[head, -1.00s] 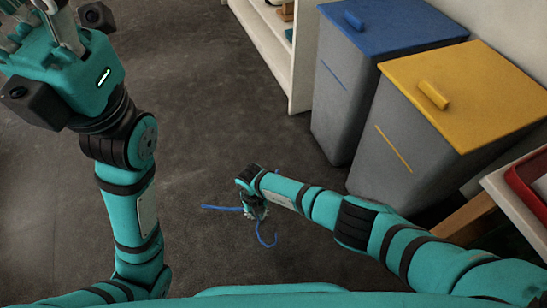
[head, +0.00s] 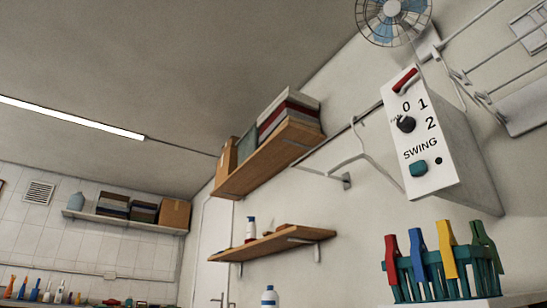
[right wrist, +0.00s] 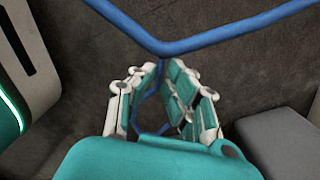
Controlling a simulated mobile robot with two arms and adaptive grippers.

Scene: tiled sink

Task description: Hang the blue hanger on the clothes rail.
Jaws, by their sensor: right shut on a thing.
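The blue hanger (right wrist: 165,47) shows in the right wrist view. Its bent bar crosses the top of the picture and a thinner part runs down between my fingers. My right gripper (right wrist: 163,80) is shut on it, above the dark floor. In the head view the clothes rail (head: 341,133) runs along the right wall, partly behind a white control box. A pale hanger (head: 374,162) hangs on the rail close to the box. Neither gripper shows in the head view, and my left gripper is in no current view.
The white control box (head: 455,150) juts out at the rail's right end, under a fan (head: 393,16). A wooden shelf (head: 268,160) with boxes is left of the rail; a lower shelf (head: 270,244) holds bottles. A rack of coloured clips (head: 440,275) stands below right.

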